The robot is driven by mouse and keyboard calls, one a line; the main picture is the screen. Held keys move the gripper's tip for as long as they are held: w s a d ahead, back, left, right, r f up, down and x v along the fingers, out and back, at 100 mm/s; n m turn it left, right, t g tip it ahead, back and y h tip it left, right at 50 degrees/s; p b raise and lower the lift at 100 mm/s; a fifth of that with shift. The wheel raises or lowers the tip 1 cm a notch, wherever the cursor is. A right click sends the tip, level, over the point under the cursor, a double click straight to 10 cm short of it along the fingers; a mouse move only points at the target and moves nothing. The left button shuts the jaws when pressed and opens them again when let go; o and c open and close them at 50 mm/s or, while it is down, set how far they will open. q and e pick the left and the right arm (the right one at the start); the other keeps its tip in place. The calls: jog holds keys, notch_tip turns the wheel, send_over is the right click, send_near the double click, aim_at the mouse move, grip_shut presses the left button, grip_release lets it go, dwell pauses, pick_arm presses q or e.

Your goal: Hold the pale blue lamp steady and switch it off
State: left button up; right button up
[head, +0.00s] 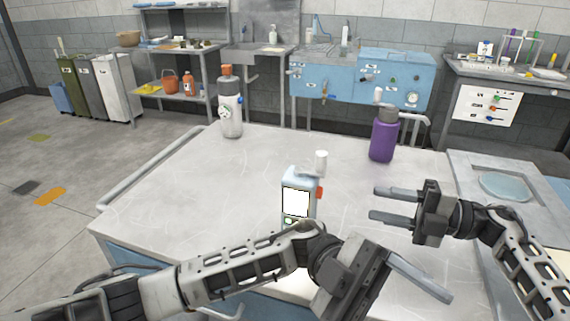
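The pale blue lamp (286,181) stands upright on the table (180,195), with a bright white lit panel on its front. A small green part shows low on its front and an orange-red part on its right side. My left forearm crosses just in front of its base and hides its lowest part. My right gripper (373,203) is open and empty, to the right of the lamp, its two fingers pointing left toward it with a gap between. My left gripper (420,277) is in front and to the right of the lamp. One finger shows clearly, so its opening is unclear.
A white cylinder (321,161) is right behind the lamp. A purple bottle (383,138) stands at the back right of the table, a clear bottle with an orange cap (230,110) at the back left. The table's left part is clear. A grey unit (470,175) adjoins at right.

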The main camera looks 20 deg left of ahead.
pick_arm(q)
jog(key=w+a+r+n+t+y, duration=0.1)
jog(key=w+a+t+y, duration=0.25)
jog(key=y, duration=0.35)
notch_tip(320, 180, up, 9)
jog(key=n+t+y, duration=0.8)
jog(key=n+t, duration=0.4)
jog(key=n, duration=0.6)
send_over(285, 184)
jog(key=w+a, duration=0.1)
jog(key=w, duration=0.2)
notch_tip(285, 184, down, 15)
jog(key=shift+s+f, duration=0.1)
jog(key=shift+f, duration=0.05)
jog(key=c, duration=1.3)
pick_arm(e)
grip_shut()
